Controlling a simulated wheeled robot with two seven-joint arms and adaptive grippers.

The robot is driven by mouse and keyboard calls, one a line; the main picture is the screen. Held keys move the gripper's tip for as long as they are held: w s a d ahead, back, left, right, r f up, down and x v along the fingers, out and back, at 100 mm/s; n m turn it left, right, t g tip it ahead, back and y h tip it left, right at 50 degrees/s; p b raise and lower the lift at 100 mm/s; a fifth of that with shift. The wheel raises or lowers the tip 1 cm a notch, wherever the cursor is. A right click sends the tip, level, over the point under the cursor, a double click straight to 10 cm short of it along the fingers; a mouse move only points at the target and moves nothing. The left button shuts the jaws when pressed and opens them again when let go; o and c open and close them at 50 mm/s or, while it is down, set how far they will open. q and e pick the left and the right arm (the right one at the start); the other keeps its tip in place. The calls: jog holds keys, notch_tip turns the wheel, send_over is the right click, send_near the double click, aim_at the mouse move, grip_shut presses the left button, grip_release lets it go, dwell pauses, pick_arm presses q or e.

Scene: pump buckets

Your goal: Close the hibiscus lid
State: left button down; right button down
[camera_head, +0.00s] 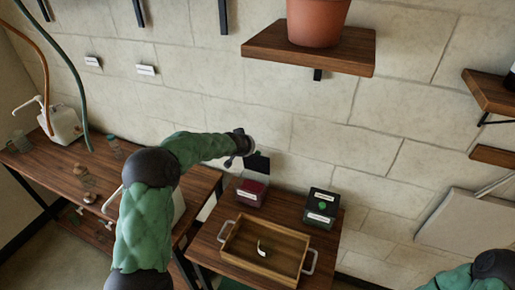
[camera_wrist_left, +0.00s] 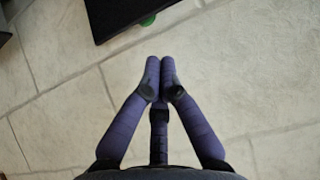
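A box with dark red contents (camera_head: 251,193) and a white label stands at the back left of the small wooden table. I take it for the hibiscus box, but the label is too small to read. Its black lid (camera_head: 258,163) stands open, raised at the back against the wall side. My left gripper (camera_head: 231,162) is just left of the raised lid. In the left wrist view its fingertips (camera_wrist_left: 160,72) are together with nothing between them, and a dark panel (camera_wrist_left: 130,12) with a green knob lies beyond them. My right gripper is out of view.
A wooden tray (camera_head: 238,258) with handles, holding a small scoop, lies in front. A wooden shelf (camera_head: 310,48) with a pot hangs above. A side table (camera_head: 45,165) is at left.

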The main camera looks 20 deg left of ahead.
aim_at(257, 161)
pick_arm(q)
jog(key=x, duration=0.4)
jog(key=shift+w+f, duration=0.15)
jog(key=shift+f, duration=0.05)
jog(key=shift+p+x, duration=0.65)
jog(key=shift+x, duration=1.55)
jog(key=shift+a, duration=0.1)
